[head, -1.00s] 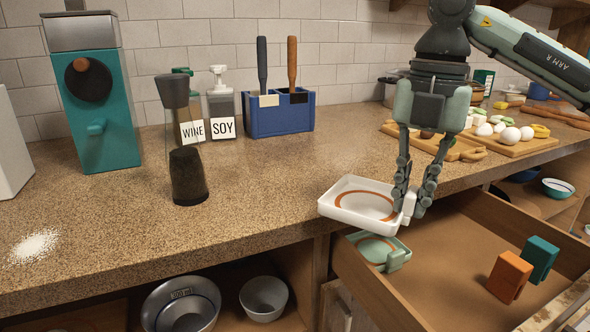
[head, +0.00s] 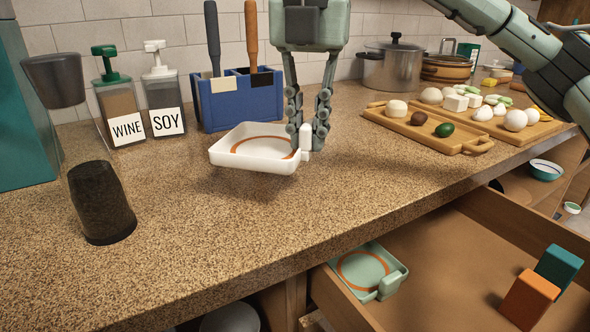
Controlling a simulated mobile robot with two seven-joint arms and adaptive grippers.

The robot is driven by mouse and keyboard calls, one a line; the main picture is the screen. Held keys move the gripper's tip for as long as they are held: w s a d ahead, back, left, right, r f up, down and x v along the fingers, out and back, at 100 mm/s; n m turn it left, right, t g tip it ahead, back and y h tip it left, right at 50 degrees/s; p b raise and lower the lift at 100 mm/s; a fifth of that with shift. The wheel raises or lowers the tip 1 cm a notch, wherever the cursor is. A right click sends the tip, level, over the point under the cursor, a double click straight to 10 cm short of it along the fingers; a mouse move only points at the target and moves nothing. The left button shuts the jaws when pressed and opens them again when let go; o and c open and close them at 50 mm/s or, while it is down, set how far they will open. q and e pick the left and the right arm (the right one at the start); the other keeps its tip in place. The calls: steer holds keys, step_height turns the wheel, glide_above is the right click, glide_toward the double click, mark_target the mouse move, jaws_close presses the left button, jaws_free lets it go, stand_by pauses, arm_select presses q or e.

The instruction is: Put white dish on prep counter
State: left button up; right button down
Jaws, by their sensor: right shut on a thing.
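The white dish (head: 226,151) is a shallow square tray with an orange ring inside and a small handle on its right side. My right gripper (head: 307,148) is shut on that handle. It holds the dish roughly level above the prep counter (head: 200,242), with a soft shadow on the counter beneath it. The dish appears slightly above the surface. My left gripper is out of view.
A pepper mill (head: 100,200) stands left of the dish. Wine (head: 120,105) and soy (head: 163,95) bottles and a blue utensil holder (head: 238,102) stand behind. Cutting boards (head: 425,136) with food lie right. An open drawer (head: 430,285) below holds a green dish (head: 362,270) and blocks.

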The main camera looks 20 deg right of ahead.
step_height(320, 180, down, 5)
steer(key=shift+f+b, duration=0.1)
steer(key=shift+b, duration=0.25)
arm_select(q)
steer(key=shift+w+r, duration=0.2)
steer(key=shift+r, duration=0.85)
arm_select(e)
steer(key=shift+f, duration=0.1)
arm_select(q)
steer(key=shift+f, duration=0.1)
arm_select(e)
steer(key=shift+f, duration=0.15)
steer(key=c, duration=1.5)
jaws_free()
steer(key=shift+c, duration=0.2)
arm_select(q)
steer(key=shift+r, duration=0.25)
